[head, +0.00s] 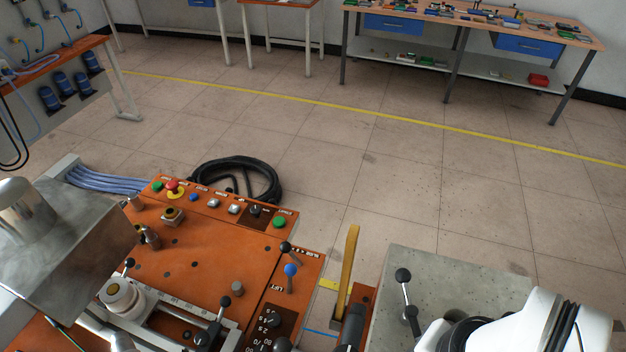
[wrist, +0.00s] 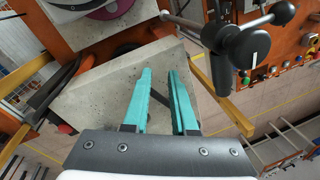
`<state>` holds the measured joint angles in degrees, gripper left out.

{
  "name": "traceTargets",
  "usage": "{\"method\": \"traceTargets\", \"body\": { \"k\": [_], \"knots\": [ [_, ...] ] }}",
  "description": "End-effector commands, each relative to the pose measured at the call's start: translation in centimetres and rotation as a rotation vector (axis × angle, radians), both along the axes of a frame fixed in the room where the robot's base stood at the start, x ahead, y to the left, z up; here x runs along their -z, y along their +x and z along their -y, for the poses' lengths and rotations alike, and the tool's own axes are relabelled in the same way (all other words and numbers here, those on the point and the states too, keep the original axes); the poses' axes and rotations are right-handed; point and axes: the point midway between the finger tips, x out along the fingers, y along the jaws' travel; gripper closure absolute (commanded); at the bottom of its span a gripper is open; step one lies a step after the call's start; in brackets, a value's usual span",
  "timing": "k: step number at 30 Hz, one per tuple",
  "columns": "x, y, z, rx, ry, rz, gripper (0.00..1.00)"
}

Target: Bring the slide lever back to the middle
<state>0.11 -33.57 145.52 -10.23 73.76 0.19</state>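My gripper (wrist: 160,76) shows in the wrist view as two teal fingers with a gap between them. It is open, with nothing between the fingertips, over a grey speckled slab (wrist: 100,92). In the head view the fingers are out of sight. A black-knobbed lever (head: 222,306) stands by a scaled slide track at the bottom of the orange panel (head: 190,250). I cannot tell for sure that it is the slide lever. Another black-knobbed lever (head: 404,279) stands on the grey block (head: 450,275).
A dark hub with handles (wrist: 250,45) stands close right of the fingers in the wrist view. A metal housing (head: 70,245) covers the panel's left side. Buttons and a red emergency stop (head: 173,186) line its back edge. A yellow bar (head: 347,265) rises right of the panel.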

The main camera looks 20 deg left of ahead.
Motion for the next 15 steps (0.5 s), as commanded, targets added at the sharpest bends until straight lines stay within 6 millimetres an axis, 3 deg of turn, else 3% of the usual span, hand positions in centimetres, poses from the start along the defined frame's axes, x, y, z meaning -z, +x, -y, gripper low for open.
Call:
{"method": "traceTargets", "body": {
  "k": [1, 4, 6, 7, 11, 15],
  "knots": [
    [-1.1, 1.8, -0.2, -0.031, -0.004, 0.095, 0.64],
    [-5.1, 7.5, -1.3, -0.19, -0.034, 0.328, 0.46],
    [-7.4, 11.5, -3.2, -0.375, -0.074, 0.412, 0.34],
    [-7.7, 12.8, -4.1, -0.446, -0.087, 0.418, 0.34],
    [-7.1, 16.8, -8.1, -0.744, -0.143, 0.379, 0.34],
    [-3.8, 20.5, -14.4, -1.121, -0.204, 0.294, 0.34]
  ]
}}
